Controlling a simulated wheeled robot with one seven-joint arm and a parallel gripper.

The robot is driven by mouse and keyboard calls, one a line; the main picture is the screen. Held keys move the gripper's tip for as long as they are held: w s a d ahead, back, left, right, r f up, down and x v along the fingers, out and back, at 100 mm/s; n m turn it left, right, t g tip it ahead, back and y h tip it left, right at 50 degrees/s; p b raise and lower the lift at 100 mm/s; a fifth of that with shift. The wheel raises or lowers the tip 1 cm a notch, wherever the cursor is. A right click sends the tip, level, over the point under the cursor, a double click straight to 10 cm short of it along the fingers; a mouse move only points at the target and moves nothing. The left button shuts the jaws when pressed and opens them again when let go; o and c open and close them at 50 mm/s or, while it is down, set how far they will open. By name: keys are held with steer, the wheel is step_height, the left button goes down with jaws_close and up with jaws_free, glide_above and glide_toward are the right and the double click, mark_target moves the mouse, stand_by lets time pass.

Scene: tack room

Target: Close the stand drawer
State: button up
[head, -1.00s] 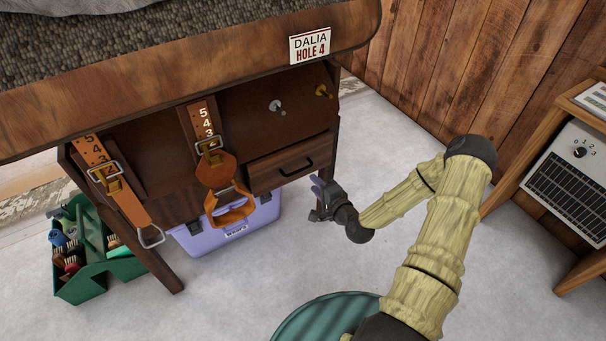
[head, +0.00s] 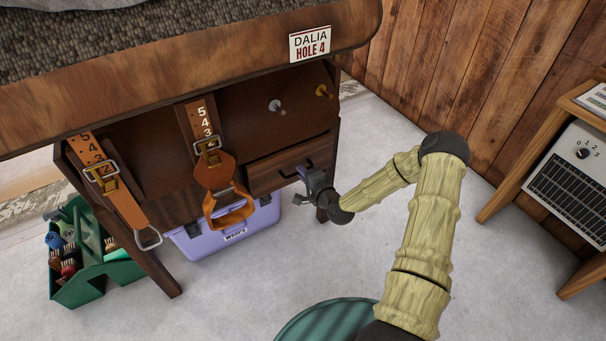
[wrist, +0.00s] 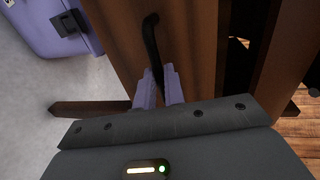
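The stand drawer (head: 272,174) is a dark brown wooden drawer with a black bar handle (wrist: 151,40), at the lower right of the stand's front panel. I cannot tell clearly how far its front stands out. My gripper (head: 303,174) is at the drawer front, at the right part of the handle. In the wrist view, its two lavender fingers (wrist: 159,86) are a narrow gap apart, with the end of the handle showing between their tips. I cannot tell whether they press on it. The gripper covers the drawer's lower right corner in the head view.
Orange-brown straps with buckles (head: 218,178) hang left of the drawer. A lavender cooler (head: 225,230) and a green caddy (head: 100,278) with brushes stand below. A heater (head: 575,170) and a wooden table stand at right. Open floor lies between.

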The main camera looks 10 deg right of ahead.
mark_target(295, 165)
steer(key=shift+w, duration=0.1)
jaws_close()
steer(key=w, duration=0.2)
steer(key=w+a, duration=0.1)
steer(key=w, duration=0.1)
steer(key=shift+a+r, duration=0.1)
steer(key=shift+a, duration=0.05)
steer(key=o, duration=0.7)
jaws_free()
steer(key=shift+w, duration=0.1)
steer(key=shift+c, duration=0.2)
steer(key=p+v, duration=0.3)
steer(key=v, duration=1.4)
steer(key=shift+s, duration=0.25)
